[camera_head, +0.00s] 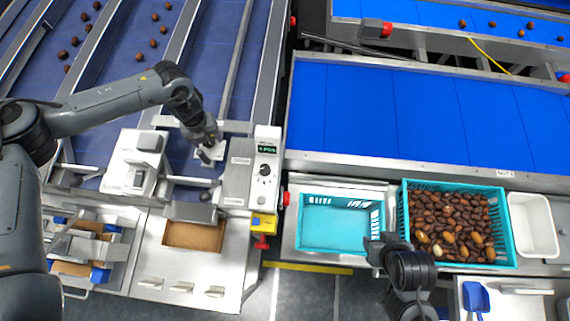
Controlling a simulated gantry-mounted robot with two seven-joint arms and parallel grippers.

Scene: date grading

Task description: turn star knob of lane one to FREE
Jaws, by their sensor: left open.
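My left gripper (208,158) is open and points down over the lanes, beside a small pale plate. A grey control panel (266,150) with a green display stands to its right. A dark round knob (265,170) sits on that panel, apart from the gripper. Lever arms with black ball ends (205,196) lie below the gripper. I cannot tell which part is the star knob of lane one, and the FREE marking is not legible. My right gripper (376,246) is at the front, near an empty teal crate (304,222); its jaws are unclear.
A teal crate full of dates (406,215) and a white tray (533,222) stand at the right. A yellow box with a red part (262,242) hangs below the panel. Blue belts (400,110) run behind; dates lie on the left lanes.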

